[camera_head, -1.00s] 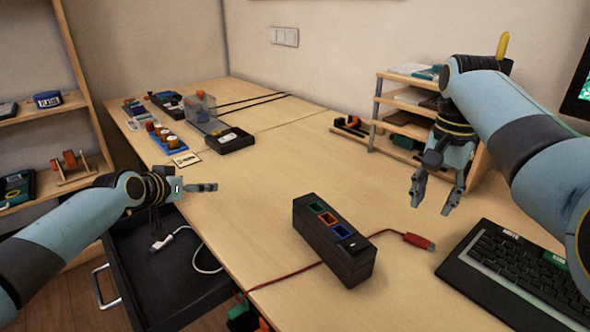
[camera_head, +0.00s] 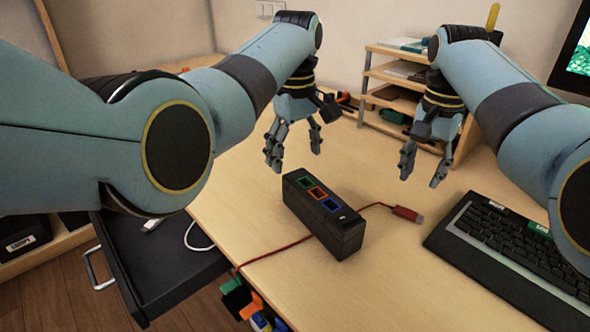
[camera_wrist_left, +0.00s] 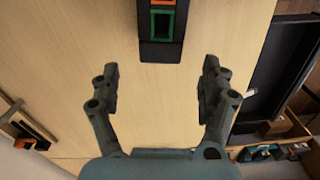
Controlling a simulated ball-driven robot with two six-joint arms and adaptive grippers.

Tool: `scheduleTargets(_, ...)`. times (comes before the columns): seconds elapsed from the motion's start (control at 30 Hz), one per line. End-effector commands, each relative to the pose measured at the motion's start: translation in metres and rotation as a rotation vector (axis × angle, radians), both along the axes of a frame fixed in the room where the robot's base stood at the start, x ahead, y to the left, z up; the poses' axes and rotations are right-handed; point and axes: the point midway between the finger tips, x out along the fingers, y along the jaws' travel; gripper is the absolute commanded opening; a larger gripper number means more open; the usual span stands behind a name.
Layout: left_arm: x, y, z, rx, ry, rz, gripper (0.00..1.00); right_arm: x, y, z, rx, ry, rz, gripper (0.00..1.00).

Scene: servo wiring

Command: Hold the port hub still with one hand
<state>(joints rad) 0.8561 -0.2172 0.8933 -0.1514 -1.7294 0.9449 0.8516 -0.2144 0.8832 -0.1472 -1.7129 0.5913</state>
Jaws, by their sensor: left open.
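The port hub (camera_head: 324,215) is a black block on the wooden desk with green, orange and blue framed ports on top. In the left wrist view its green-port end (camera_wrist_left: 162,30) shows at the top, beyond and between my fingers. My left gripper (camera_head: 294,160) points down above the desk, just behind the hub's far end. In the left wrist view the left gripper (camera_wrist_left: 160,95) is open with only bare desk between its fingers, apart from the hub. My right gripper (camera_head: 421,178) hangs open and empty to the right of the hub, above the desk.
A red cable with a plug (camera_head: 407,214) lies beside and behind the hub. A keyboard (camera_head: 500,245) is at the right. A shelf rack (camera_head: 395,85) stands at the back. An open black drawer (camera_head: 165,265) is at the lower left. The desk in front of the hub is clear.

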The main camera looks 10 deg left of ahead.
Motion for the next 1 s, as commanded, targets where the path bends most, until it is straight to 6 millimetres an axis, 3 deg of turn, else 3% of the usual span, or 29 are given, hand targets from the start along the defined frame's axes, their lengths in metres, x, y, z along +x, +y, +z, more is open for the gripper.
scheduleTargets(0.3,-0.002,0.001,-0.064,-0.002,0.004,-0.003,0.79,0.000,0.000,0.000,0.000,0.000,0.000,0.38)
scheduleTargets(0.4,0.000,0.001,-0.077,-0.001,0.001,-0.003,0.79,0.000,0.000,0.000,0.000,0.000,0.000,0.38)
scheduleTargets(0.6,0.000,0.001,-0.092,-0.001,0.000,-0.002,0.79,0.000,0.000,0.000,0.000,0.000,0.000,0.38)
scheduleTargets(0.93,0.000,0.001,-0.095,-0.003,-0.001,-0.002,0.79,0.000,0.000,0.000,0.000,0.000,0.000,0.38)
scheduleTargets(1.0,0.000,0.001,-0.095,-0.003,-0.001,-0.002,0.72,0.000,0.000,0.000,0.000,0.000,0.000,0.38)
